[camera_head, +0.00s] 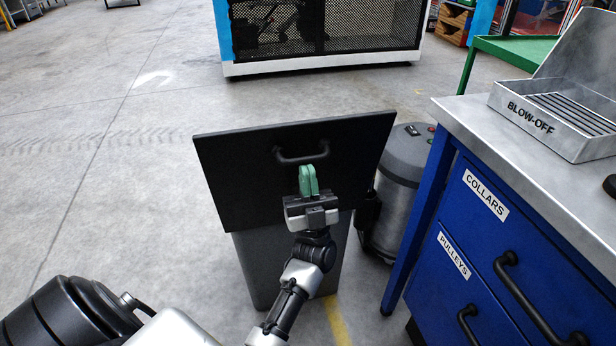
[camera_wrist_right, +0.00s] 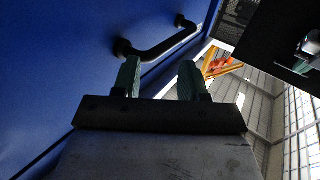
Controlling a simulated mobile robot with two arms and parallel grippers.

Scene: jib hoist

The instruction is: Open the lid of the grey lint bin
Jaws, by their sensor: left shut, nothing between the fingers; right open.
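The grey lint bin (camera_head: 290,262) stands on the floor in the middle of the head view. Its black lid (camera_head: 235,170) looks raised and tilted, its wide upper edge well above the bin body. A dark bar handle (camera_head: 302,159) is on the lid face toward me, near that upper edge. My left gripper (camera_head: 308,168) is shut and empty, with its green fingertips just below the handle in the picture; I cannot tell if they touch the lid. My right gripper (camera_wrist_right: 160,68) is open and empty in the right wrist view.
A blue drawer cabinet (camera_head: 440,290) with dark handles stands at the right, a BLOW-OFF tray (camera_head: 560,125) on its top. A grey canister (camera_head: 402,170) stands between bin and cabinet. A black handle (camera_wrist_right: 155,50) shows beyond my right fingers. Floor left of the bin is clear.

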